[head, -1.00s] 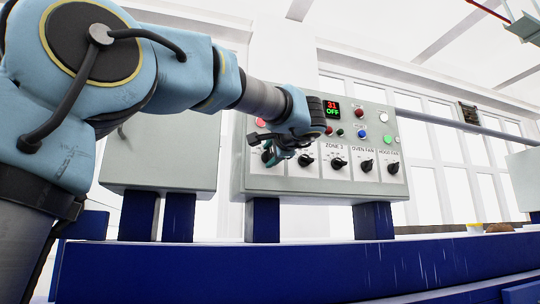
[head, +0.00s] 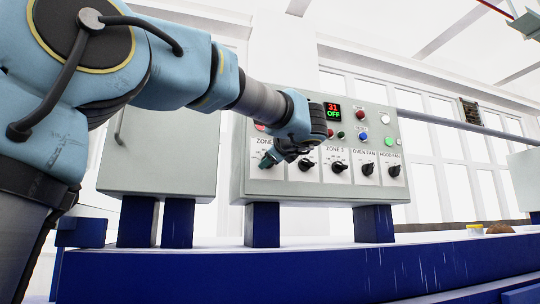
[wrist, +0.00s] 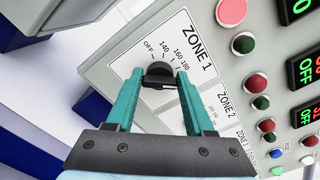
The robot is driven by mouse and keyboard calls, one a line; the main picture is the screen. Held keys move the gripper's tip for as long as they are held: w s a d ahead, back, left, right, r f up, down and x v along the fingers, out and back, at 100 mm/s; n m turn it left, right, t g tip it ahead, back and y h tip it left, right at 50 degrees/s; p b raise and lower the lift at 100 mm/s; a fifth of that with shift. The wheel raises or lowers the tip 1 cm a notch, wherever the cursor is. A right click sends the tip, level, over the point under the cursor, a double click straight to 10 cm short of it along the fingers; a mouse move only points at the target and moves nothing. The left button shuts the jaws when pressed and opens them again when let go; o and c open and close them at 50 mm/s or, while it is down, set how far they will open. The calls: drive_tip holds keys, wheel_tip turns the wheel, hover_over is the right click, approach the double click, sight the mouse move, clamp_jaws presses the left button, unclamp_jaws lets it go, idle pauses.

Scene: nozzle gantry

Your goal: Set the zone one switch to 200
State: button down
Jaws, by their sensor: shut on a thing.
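The zone one switch (wrist: 159,76) is a black knob on a white plate labelled ZONE 1, with OFF, 140, 160 and 180 readable around it. Part of the dial is hidden behind my gripper, and I cannot tell exactly where the knob's pointer stands. My gripper (wrist: 160,74) has its two teal fingers on either side of the knob and is shut on it. In the head view my gripper (head: 267,160) is at the leftmost knob of the lower row and largely covers it.
The grey control panel (head: 345,189) carries more black knobs to the right, with the ZONE 2 plate (wrist: 229,103) closest. Buttons and lamps, including a red button (wrist: 231,12), sit above. A digital display (head: 333,110) reads 31 and OFF. A grey cabinet (head: 160,165) stands left.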

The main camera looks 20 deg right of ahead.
drive_tip(key=shift+m, duration=0.5)
drive_tip(key=shift+c, duration=1.4)
unclamp_jaws()
drive_tip(key=s+a+b, duration=0.1)
drive_tip(key=s+b, duration=0.2)
drive_tip(key=s, duration=0.7)
drive_tip(key=shift+s, duration=0.4)
drive_tip(key=shift+a, duration=0.1)
